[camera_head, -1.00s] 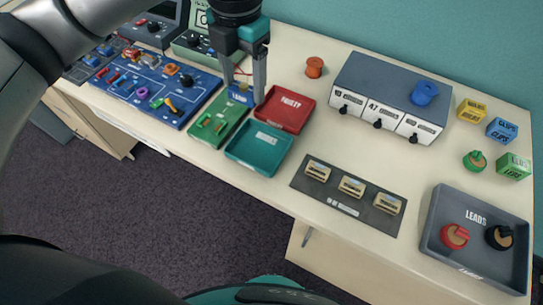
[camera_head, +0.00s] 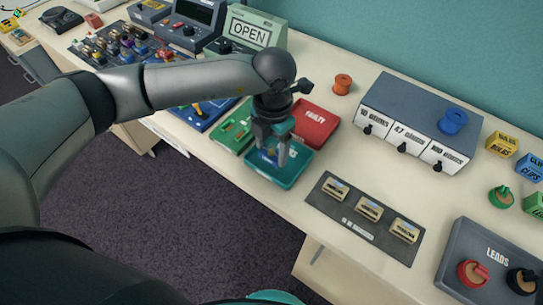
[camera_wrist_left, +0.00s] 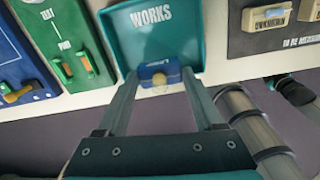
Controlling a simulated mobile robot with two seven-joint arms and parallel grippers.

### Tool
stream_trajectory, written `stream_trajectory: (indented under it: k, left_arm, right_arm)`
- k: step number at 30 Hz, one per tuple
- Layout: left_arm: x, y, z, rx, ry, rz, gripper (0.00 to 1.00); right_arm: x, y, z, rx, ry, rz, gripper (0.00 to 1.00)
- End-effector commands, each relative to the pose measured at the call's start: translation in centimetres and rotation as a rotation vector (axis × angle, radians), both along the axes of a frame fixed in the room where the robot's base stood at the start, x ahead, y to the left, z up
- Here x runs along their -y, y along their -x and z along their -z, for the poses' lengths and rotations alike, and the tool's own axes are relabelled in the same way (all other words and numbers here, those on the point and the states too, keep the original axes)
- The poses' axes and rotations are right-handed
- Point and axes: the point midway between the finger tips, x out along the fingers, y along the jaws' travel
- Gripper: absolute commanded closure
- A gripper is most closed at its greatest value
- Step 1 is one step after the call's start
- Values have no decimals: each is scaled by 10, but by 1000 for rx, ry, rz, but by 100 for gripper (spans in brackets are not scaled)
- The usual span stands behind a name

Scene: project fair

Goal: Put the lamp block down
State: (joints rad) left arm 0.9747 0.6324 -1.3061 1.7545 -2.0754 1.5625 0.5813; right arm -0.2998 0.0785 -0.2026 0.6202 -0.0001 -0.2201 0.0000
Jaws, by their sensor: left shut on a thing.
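The block is over the teal tray (camera_head: 290,178), which is labelled WORKS in the wrist view (camera_wrist_left: 115,30). There it overlaps the tray's near edge. I cannot tell whether it touches the tray. In the head view the gripper mostly hides the block.
The red FAULTY tray (camera_head: 318,122) stands behind the teal tray, and the green test board (camera_head: 232,130) is to its left. A dark mat (camera_head: 347,222) with several beige blocks lies to the right. Drawers (camera_head: 422,105) and an orange spool (camera_head: 342,84) stand behind.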

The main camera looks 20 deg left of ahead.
Motion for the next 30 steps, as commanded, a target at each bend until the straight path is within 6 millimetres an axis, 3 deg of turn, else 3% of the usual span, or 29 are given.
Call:
stream_trajectory:
  k: [7,19,20,27,30]
  left_arm:
    - [0,1,36,-4,-1,1,95]
    - [0,0,42,-1,0,1,95]
    - [0,1,41,-2,-1,1,28]
    - [0,1,40,-2,-1,0,1]
    - [0,0,40,-2,-1,0,1]
  right_arm:
    - [2,0,3,0,3,2,50]
    - [3,0,7,0,4,3,50]
    - [3,0,6,0,4,3,50]
    - [3,0,6,0,4,3,50]
    - [3,0,6,0,4,3,50]
